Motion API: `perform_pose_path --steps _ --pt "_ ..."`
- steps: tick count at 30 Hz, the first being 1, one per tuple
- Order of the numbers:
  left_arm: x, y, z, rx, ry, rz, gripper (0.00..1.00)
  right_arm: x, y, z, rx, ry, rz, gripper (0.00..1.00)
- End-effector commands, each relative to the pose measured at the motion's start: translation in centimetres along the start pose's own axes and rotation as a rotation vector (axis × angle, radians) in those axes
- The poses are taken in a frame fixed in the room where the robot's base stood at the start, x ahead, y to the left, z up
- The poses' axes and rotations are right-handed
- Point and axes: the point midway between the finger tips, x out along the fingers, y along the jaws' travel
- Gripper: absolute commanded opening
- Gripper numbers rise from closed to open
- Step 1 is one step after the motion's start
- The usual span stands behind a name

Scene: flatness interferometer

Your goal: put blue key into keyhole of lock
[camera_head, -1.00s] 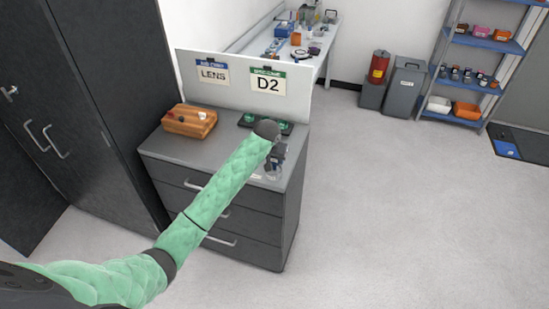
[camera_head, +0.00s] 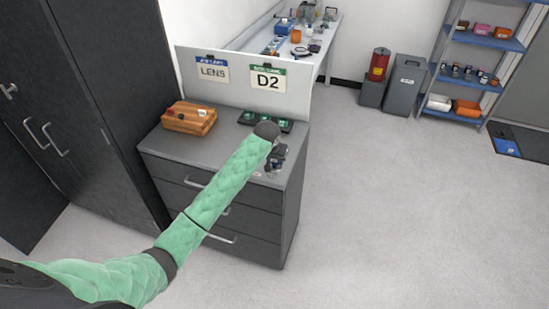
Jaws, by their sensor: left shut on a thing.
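My left arm reaches over the grey drawer cabinet (camera_head: 230,156). My left gripper (camera_head: 273,168) is low over the cabinet top's right end, partly hidden by its own wrist. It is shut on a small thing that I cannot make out. I cannot pick out the blue key, the lock or its keyhole; the arm covers part of this area. My right gripper is not in view.
A wooden block (camera_head: 190,118) with small coloured parts sits on the cabinet's left. A dark tray with green items (camera_head: 248,117) lies behind my wrist. A panel with LENS and D2 signs (camera_head: 240,98) stands at the back. Dark lockers (camera_head: 115,90) flank the left.

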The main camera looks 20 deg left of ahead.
Motion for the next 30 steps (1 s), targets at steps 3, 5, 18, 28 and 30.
perform_pose_path --steps 3,5,18,28,30 --pt "0.20 0.01 0.09 0.000 0.000 0.000 0.17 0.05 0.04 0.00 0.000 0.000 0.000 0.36" --pt "0.29 0.01 0.13 0.000 0.000 0.000 0.17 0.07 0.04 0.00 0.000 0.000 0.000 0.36" --pt "0.58 0.00 0.25 0.000 0.000 0.000 0.17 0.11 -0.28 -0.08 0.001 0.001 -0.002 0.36" --pt "0.58 0.00 0.24 0.000 0.000 0.000 0.65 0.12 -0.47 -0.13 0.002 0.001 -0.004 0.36" --pt "0.58 0.00 0.25 0.000 0.000 0.000 0.65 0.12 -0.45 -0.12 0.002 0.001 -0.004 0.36"
